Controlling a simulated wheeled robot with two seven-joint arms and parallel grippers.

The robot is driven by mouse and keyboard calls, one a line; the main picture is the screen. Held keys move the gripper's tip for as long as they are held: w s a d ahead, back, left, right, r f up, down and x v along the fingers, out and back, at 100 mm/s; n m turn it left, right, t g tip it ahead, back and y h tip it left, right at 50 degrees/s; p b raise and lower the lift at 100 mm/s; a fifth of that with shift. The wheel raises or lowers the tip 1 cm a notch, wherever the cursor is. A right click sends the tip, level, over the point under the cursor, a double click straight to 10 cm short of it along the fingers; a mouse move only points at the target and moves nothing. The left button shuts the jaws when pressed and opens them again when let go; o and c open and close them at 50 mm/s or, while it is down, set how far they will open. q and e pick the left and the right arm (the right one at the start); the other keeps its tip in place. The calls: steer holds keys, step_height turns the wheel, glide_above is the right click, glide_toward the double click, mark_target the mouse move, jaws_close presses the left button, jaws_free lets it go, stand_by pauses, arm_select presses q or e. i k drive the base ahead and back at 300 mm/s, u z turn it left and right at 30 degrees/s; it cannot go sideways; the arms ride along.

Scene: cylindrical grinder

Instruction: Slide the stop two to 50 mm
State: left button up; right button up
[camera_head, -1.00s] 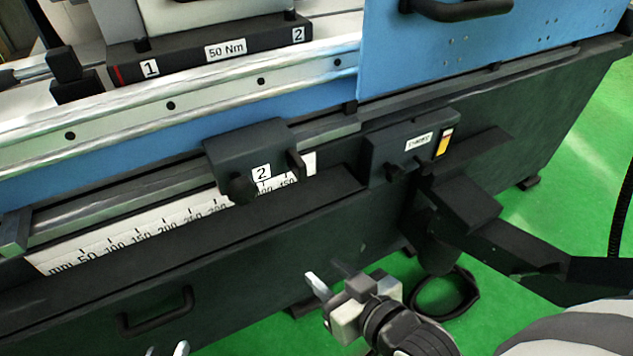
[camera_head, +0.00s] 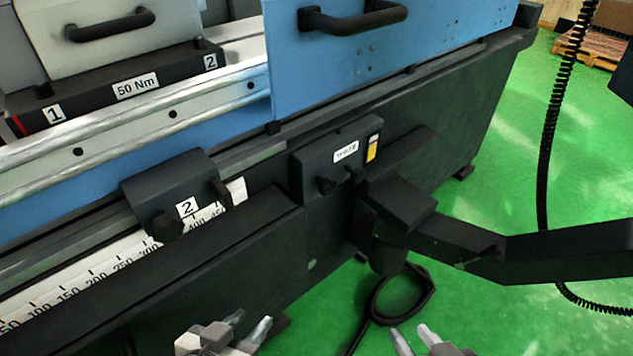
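The stop two (camera_head: 160,190) is a dark block with a "2" label and a knob, on the rail at the machine's front. Below it runs a white mm scale (camera_head: 75,289); marks up to 300 show left of the stop and 400 shows just right of it. The stop covers part of the scale between. My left gripper (camera_head: 247,324) is at the bottom edge, below and right of the stop, open and empty. My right gripper (camera_head: 415,338) is at the bottom edge further right, open and empty. Neither touches the stop.
A dark box (camera_head: 335,160) with a knob and a yellow label sits right of the stop. A dark arm-like bracket (camera_head: 440,235) juts out over the green floor (camera_head: 540,330). A cable (camera_head: 400,295) lies below it. A black handle (camera_head: 355,18) is on the blue cover.

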mark_target(183, 185)
steer(key=z, duration=0.25)
steer(key=k, duration=0.8)
steer(key=u, duration=1.1)
steer(key=i, duration=0.55)
